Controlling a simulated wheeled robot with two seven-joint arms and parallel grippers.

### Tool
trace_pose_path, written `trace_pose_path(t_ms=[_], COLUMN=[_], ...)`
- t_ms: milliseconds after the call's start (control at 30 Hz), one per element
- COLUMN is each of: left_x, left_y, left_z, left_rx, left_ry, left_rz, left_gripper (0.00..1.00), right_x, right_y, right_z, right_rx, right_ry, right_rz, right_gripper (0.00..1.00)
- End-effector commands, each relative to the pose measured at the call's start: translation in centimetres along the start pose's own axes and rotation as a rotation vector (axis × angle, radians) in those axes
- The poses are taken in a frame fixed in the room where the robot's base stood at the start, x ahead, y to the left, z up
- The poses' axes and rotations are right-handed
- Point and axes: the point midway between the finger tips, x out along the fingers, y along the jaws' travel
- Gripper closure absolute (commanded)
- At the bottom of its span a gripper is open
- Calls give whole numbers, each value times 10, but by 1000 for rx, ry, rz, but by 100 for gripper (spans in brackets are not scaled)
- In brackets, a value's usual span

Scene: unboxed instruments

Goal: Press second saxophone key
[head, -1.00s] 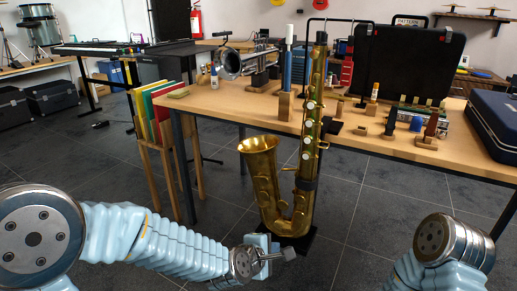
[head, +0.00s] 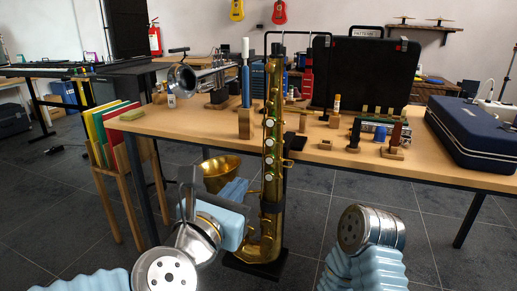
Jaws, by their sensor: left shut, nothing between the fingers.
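The brass saxophone (head: 274,140) stands upright on a dark base (head: 256,268) in front of the table. Several pale round keys run down the front of its tall tube, and its bell (head: 220,170) flares to the left. My left gripper (head: 187,188) is in front of and left of the tube, beside and below the bell, with its fingers pointing up. It is shut and empty, appears apart from the keys, and its arm hides part of the saxophone's lower bow. My right gripper is out of view; only part of that arm shows at lower right.
A wooden table (head: 340,163) behind the saxophone bears a trumpet (head: 205,75), an open black case (head: 365,72), a blue case (head: 478,130) and several small stands. A wooden rack (head: 118,195) of coloured folders stands at left. Floor shows between them.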

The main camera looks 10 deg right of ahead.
Motion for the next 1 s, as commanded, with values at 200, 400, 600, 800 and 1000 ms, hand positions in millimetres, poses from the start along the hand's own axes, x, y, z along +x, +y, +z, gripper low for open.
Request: trace_pose_path(t_ms=[200, 400, 600, 800, 1000], left_x=[-14, -13, -4, 32, 76], left_y=[-6, -6, -7, -7, -7], left_z=[23, 23, 23, 25, 28], left_rx=[-115, -113, -110, -110, -109], left_ry=[-50, -48, -46, -45, -45], left_rz=[-10, -9, -10, -9, -10], left_gripper=[100, 100, 100, 100, 100], right_x=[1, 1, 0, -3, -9], right_y=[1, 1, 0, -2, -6], right_z=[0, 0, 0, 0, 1], right_rx=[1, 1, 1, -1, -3], right_ry=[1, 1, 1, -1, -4], right_rz=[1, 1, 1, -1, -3], right_gripper=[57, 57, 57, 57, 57])
